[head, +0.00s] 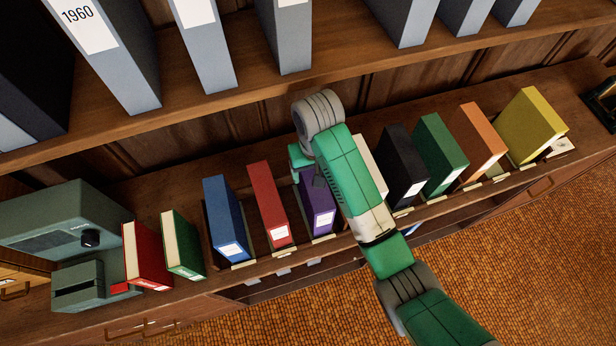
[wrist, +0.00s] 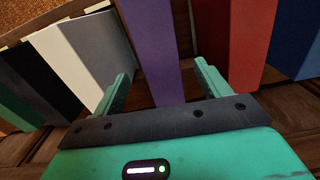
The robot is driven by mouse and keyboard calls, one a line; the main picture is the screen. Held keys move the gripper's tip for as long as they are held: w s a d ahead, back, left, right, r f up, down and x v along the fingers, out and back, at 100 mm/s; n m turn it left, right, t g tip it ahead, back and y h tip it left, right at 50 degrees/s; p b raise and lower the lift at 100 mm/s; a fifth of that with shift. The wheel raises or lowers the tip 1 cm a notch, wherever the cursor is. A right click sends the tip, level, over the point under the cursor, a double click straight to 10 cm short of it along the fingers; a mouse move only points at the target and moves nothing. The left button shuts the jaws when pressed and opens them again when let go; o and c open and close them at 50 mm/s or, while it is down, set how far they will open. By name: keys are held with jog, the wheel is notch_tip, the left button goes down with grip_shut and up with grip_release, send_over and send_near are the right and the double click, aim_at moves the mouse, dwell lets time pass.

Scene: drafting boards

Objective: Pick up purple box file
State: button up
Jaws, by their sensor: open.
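The purple box file (head: 317,199) stands upright on the lower shelf, between a red file and my arm in the head view. It has a white label low on its spine. In the wrist view the purple box file (wrist: 153,45) rises between the two green fingers of my gripper (wrist: 163,72). My gripper is open, with one finger on each side of the file. A gap shows beside each finger, and I see no grip on the file. In the head view my gripper (head: 304,163) is over the file's upper back part, partly hidden by my arm.
A red file (head: 267,200) and a blue file (head: 224,215) stand left of it. White, black (head: 402,165), green, orange and yellow files stand to the right. An upper shelf (head: 260,85) with grey binders overhangs behind. A grey-green machine (head: 65,230) sits far left.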

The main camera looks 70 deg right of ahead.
notch_tip(320, 180, down, 3)
jog(key=shift+r+b, duration=0.2)
jog(key=shift+b, duration=0.55)
notch_tip(320, 180, down, 5)
jog(key=shift+d+r+p, duration=0.1)
jog(key=shift+p, duration=0.4)
jog(key=shift+c, duration=0.3)
grip_shut()
